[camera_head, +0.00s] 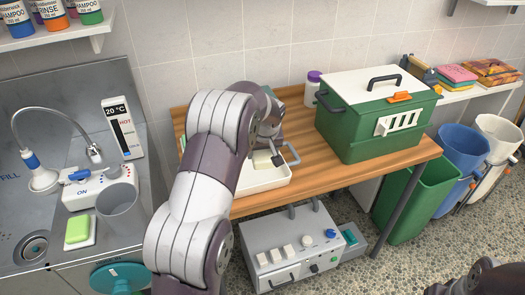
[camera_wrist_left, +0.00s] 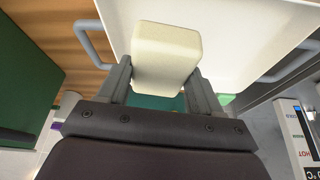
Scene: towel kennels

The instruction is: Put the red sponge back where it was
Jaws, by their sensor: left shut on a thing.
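My left gripper (camera_wrist_left: 160,85) is shut on a cream-coloured block (camera_wrist_left: 167,55), which looks like a sponge or bar. In the head view the cream block (camera_head: 262,160) shows at the white tray (camera_head: 262,184) with grey handles on the wooden table. The wrist view shows the block over the white tray (camera_wrist_left: 235,35); I cannot tell whether it touches the tray. My left arm hides part of the tray and table. I see no clearly red sponge in either view. My right gripper is out of view; only a piece of my arm shows at lower right.
A green kennel box (camera_head: 350,130) and a purple-capped jar (camera_head: 312,90) stand on the wooden table (camera_head: 325,180). The sink counter at left holds a green soap or sponge (camera_head: 77,229) and a grey cup (camera_head: 118,210). A grey machine (camera_head: 290,250) sits below; bins (camera_head: 462,150) stand right.

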